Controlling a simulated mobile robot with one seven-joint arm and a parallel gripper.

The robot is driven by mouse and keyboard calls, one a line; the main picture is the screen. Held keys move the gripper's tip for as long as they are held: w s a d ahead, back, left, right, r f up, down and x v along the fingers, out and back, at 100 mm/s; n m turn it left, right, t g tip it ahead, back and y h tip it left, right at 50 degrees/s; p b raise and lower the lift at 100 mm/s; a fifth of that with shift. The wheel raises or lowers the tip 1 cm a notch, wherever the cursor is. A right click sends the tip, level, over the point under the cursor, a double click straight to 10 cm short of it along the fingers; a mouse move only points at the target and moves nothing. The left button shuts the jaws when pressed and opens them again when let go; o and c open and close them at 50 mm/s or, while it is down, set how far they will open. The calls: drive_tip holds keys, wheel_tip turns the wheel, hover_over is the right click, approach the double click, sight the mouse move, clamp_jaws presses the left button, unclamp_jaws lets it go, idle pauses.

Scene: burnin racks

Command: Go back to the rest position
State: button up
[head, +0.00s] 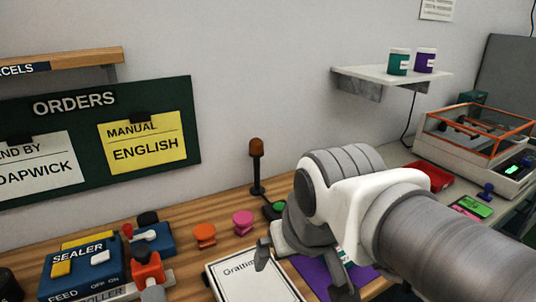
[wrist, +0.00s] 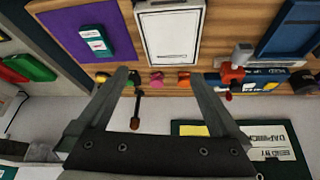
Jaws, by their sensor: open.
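My gripper (head: 303,274) hangs over the wooden bench at the front middle of the head view. Its two fingers are spread and nothing shows held between them. In the wrist view the open gripper (wrist: 159,77) points across the bench edge and the wall, with the pink and orange knobs and the lamp seen beyond the fingers. My arm reaches in from the right and hides part of the bench.
A white printed sheet or booklet (head: 250,285) and a purple mat (head: 315,279) lie below my gripper. An amber lamp (head: 256,165), orange knob (head: 204,234) and pink knob (head: 243,221) stand behind. The blue sealer (head: 82,270) is left; a shelf (head: 385,76) holds two jars.

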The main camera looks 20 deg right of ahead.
drive_tip(key=shift+s+f, duration=0.2)
drive_tip(key=shift+s, duration=0.4)
drive_tip(key=shift+s+f, duration=0.15)
drive_tip(key=shift+s, duration=0.4)
drive_tip(key=shift+r, duration=0.15)
wheel_tip(320, 180, up, 8)
drive_tip(key=p, duration=0.8)
